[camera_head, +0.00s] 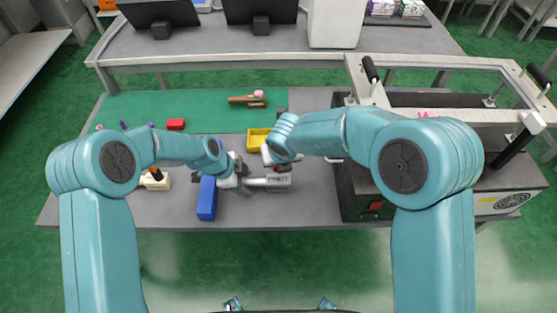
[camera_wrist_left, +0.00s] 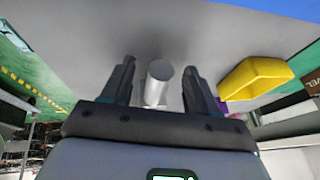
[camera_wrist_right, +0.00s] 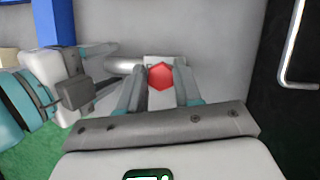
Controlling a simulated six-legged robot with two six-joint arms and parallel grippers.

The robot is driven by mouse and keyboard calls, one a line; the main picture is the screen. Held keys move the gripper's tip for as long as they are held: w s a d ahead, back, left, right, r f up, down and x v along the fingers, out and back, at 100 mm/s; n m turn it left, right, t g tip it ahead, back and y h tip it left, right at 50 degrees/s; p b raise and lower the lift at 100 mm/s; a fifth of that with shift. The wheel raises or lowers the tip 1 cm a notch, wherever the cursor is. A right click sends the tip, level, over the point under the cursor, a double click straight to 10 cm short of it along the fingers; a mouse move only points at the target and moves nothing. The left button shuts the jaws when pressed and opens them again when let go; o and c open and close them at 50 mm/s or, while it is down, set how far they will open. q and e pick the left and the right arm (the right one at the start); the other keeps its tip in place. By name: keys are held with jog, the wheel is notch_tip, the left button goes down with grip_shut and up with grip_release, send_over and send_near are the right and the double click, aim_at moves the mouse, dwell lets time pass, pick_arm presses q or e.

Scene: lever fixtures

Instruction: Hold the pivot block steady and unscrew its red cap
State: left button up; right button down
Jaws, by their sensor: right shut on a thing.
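The pivot block (camera_head: 278,183) is a grey box with dark lettering, lying on the grey part of the table. A light grey round shaft (camera_head: 257,181) sticks out of its left side. The red cap (camera_wrist_right: 161,76) is hexagonal and sits on top of the block, seen from above in the right wrist view. My right gripper (camera_wrist_right: 159,80) is shut on the cap from above. My left gripper (camera_wrist_left: 158,85) is open, with a finger on each side of the shaft's end (camera_wrist_left: 158,84) and visible gaps. My right arm hides part of the block in the head view.
A blue block (camera_head: 207,198) stands left of my left gripper. A yellow bin (camera_head: 257,139) lies behind the pivot block. A dark machine with a white frame (camera_head: 480,118) fills the right side. A red block (camera_head: 176,124) lies at the back left.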

pick_arm(q)
jog(key=shift+r, duration=0.1)
jog(key=v, duration=1.1)
jog(key=shift+a+r, duration=0.15)
jog(key=shift+r, duration=0.25)
jog(key=shift+s, duration=0.1)
